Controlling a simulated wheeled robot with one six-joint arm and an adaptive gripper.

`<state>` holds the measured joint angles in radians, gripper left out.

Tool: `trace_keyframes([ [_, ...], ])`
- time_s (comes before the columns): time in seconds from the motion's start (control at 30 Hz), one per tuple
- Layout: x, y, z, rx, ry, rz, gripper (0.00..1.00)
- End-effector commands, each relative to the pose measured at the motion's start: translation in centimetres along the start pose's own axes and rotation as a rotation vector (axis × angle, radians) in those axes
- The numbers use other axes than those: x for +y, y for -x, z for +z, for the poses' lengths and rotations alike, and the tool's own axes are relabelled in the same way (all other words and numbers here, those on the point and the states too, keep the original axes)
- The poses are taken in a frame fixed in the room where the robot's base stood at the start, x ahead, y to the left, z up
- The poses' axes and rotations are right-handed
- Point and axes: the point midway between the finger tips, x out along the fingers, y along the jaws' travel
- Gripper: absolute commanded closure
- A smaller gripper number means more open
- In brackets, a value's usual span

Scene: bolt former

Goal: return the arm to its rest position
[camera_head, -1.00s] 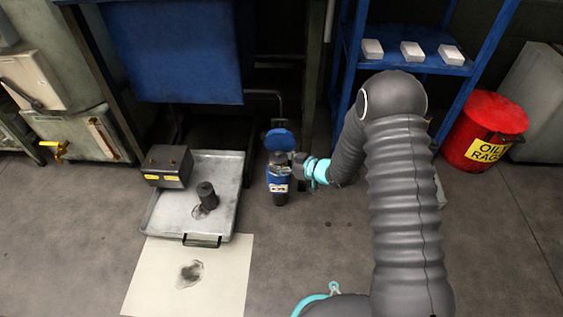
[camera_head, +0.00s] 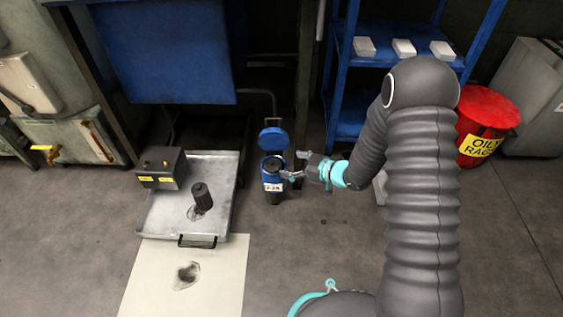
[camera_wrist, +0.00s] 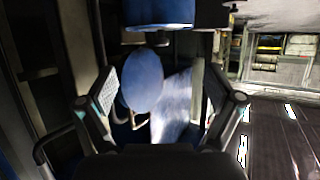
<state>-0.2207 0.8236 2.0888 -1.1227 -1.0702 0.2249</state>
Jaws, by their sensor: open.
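My gripper (camera_head: 297,165) is at the end of my grey arm, at the right side of a small blue canister (camera_head: 272,184). Its two fingers are spread with nothing between them. In the head view the fingertips overlap or come close to the canister's right edge; I cannot tell whether they touch. The canister stands upright on the floor with a white label and its round blue lid (camera_head: 272,139) raised. In the wrist view the spread fingers (camera_wrist: 160,72) frame a blue oval shape, which looks like the lid (camera_wrist: 142,80).
A metal tray (camera_head: 160,220) with a dark cylinder (camera_head: 202,196) and a dark box (camera_head: 162,168) lies left of the canister. A stained pale sheet (camera_head: 220,275) is in front. A blue shelf (camera_head: 345,110) and red rag bin (camera_head: 487,112) stand right.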

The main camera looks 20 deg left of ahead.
Motion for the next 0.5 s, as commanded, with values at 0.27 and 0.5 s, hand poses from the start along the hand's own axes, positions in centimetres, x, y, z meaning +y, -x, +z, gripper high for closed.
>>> trace_keyframes([
  [0.27,0.0,4.0,0.0,-0.001,0.000,0.001,0.08],
  [0.5,-0.1,4.7,0.0,0.000,0.001,-0.001,0.08],
])
